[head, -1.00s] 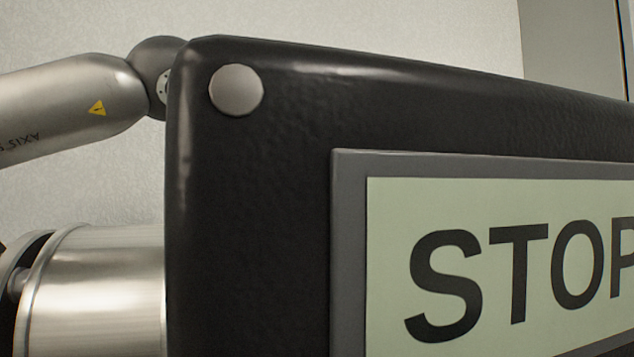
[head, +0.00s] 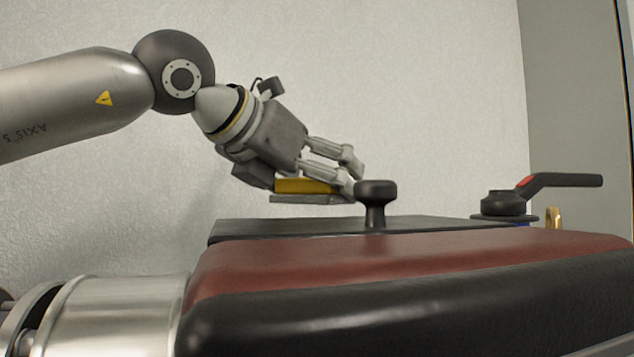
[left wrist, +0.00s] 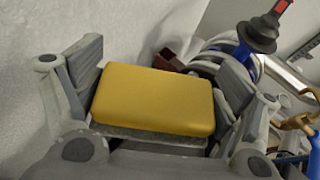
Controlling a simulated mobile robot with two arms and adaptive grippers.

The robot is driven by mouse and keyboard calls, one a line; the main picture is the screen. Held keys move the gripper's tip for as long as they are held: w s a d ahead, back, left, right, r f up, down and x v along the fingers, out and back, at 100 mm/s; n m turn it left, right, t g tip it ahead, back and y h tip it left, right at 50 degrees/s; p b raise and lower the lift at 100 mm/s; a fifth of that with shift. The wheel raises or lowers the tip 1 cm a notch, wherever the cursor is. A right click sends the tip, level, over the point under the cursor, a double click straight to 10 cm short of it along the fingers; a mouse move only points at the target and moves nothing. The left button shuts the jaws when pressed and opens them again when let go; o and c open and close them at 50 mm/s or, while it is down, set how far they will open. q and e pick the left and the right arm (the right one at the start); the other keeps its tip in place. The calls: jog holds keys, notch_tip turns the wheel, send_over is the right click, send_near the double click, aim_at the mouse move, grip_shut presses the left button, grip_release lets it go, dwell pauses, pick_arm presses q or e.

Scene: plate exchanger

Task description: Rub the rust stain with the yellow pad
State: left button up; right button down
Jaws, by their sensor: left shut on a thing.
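My left gripper (head: 347,175) is shut on the yellow pad (head: 305,186), which has a grey layer on its underside. In the head view it holds the pad tilted slightly, just above a black flat top (head: 290,227) and left of a black knob. In the left wrist view, the yellow pad (left wrist: 155,100) fills the space between the fingers of my left gripper (left wrist: 157,88). Whether the pad touches anything below cannot be told. I cannot make out the rust stain in either view. My right gripper is not in view.
A black mushroom knob (head: 376,200) stands close right of the pad. A dark red padded top (head: 420,262) with black sides fills the foreground. A black lever handle (head: 560,181) and brass piece (head: 553,218) stand at right. A pale wall (head: 420,80) rises behind.

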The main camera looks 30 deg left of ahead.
pick_arm(q)
jog(key=shift+r+p, duration=1.2)
jog(key=shift+r, duration=0.35)
jog(key=shift+f, duration=0.1)
